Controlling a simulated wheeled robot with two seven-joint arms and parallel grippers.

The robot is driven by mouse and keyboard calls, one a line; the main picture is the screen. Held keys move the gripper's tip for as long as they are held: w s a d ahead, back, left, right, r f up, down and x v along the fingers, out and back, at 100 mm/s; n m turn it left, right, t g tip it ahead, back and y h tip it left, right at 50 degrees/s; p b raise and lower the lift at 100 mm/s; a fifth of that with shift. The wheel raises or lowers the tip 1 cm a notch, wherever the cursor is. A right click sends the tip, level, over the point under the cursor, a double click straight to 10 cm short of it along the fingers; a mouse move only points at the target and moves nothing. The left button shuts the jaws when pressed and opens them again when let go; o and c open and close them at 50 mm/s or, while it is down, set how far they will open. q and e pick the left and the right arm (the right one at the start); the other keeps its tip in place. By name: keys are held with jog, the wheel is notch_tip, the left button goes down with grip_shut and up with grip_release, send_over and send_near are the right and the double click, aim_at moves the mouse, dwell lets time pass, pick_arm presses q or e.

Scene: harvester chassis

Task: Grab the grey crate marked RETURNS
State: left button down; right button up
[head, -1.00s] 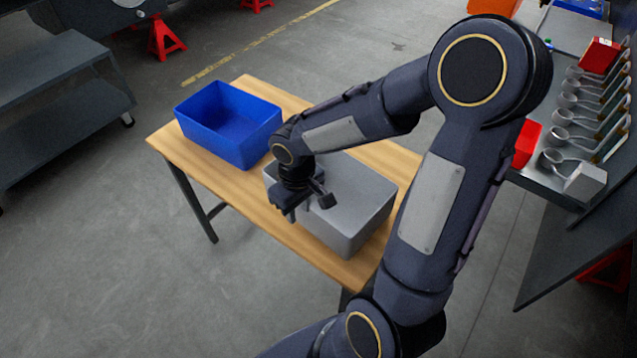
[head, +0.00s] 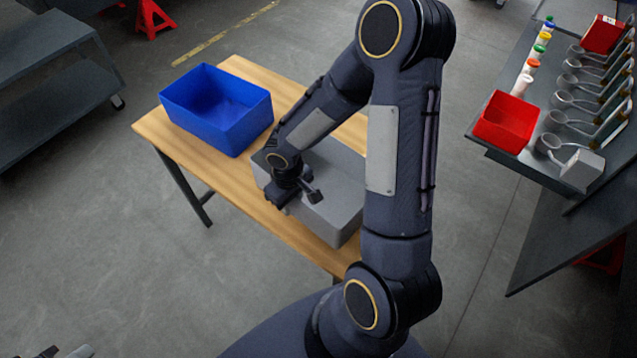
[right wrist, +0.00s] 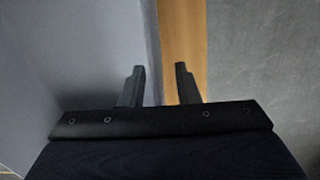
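The grey crate (head: 338,228) sits on the near right part of the wooden table, partly hidden behind my right arm. No RETURNS marking can be read on it. My right gripper (head: 283,203) is at the crate's near left wall, pointing down. In the right wrist view my right gripper (right wrist: 160,68) is open, its two fingers apart. The grey crate (right wrist: 75,60) fills the left there, its edge showing between the fingers beside a strip of wood; contact cannot be told. A small part of what seems to be my left gripper (head: 75,352) shows at the bottom left corner.
A blue crate (head: 235,135) stands on the wooden table (head: 150,125), left of the grey one. A dark bench (head: 500,155) at right holds a red bin (head: 506,122), bottles and several ladle-like parts. A grey shelf unit (head: 50,50) is at left. Open floor surrounds the table.

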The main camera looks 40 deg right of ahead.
grip_shut()
jog(key=shift+r, duration=0.15)
